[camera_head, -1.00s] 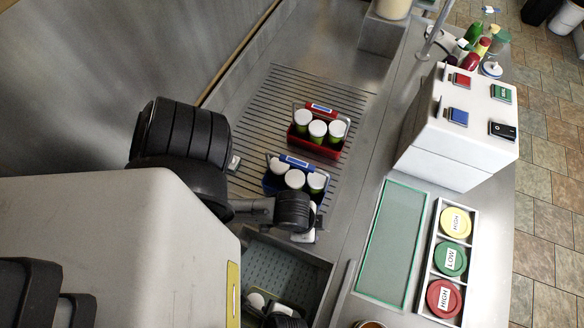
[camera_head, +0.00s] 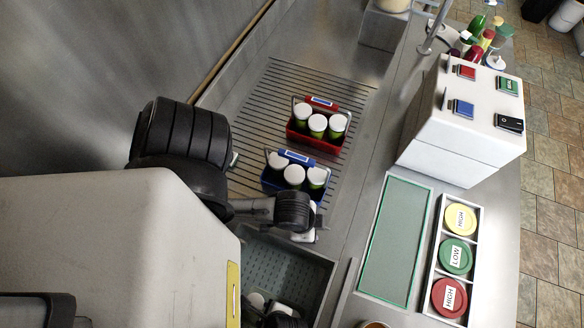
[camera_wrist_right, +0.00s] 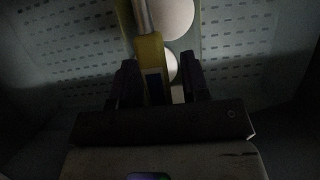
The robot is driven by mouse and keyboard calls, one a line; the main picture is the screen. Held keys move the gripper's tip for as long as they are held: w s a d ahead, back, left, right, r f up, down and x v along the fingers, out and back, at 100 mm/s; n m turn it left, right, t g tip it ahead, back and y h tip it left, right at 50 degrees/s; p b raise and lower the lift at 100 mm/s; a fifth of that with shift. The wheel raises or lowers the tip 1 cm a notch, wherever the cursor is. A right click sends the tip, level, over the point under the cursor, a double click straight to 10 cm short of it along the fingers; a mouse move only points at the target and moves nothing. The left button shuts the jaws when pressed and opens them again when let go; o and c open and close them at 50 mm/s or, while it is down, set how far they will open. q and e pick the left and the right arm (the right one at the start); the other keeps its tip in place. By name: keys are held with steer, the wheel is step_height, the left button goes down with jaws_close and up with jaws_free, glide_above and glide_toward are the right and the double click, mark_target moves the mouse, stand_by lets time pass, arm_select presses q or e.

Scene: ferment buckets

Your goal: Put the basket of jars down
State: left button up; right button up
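In the right wrist view, a yellow basket handle (camera_wrist_right: 150,50) with a dark label stands between the two dark fingers of my right gripper (camera_wrist_right: 160,85). The fingers are apart, with a gap beside the handle on the right. White jar lids (camera_wrist_right: 174,15) show beside the handle, above a slotted grey floor. In the head view, white lids (camera_head: 257,300) show low in the sink (camera_head: 285,262), partly hidden by a dark part of my arm.
A blue basket (camera_head: 272,184) and a red basket (camera_head: 322,146), each with several white-lidded jars, stand on the ribbed drainboard (camera_head: 345,95). To the right are a green-edged mat (camera_head: 395,240), a rack of coloured discs (camera_head: 456,258) and a white box with switches (camera_head: 450,120).

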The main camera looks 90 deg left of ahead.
arm_select(q)
steer(key=shift+r, duration=0.2)
arm_select(e)
steer(key=shift+r, duration=0.25)
arm_select(q)
steer(key=shift+f, duration=0.15)
arm_select(e)
steer(key=shift+w+r, duration=0.2)
steer(key=shift+r, duration=0.1)
arm_select(q)
steer(key=shift+a+f+b, duration=0.15)
steer(key=shift+f+b, duration=0.4)
steer(key=shift+f, duration=0.05)
arm_select(e)
steer(key=v, duration=0.9)
steer(key=shift+w+d+r, duration=0.1)
steer(key=shift+w+r, duration=0.05)
steer(key=shift+r, duration=0.15)
steer(key=shift+w+d+r, duration=0.1)
steer(key=shift+w+r, duration=0.05)
steer(key=shift+r, duration=0.35)
arm_select(q)
steer(key=shift+d, duration=0.2)
arm_select(e)
steer(key=shift+r, duration=0.2)
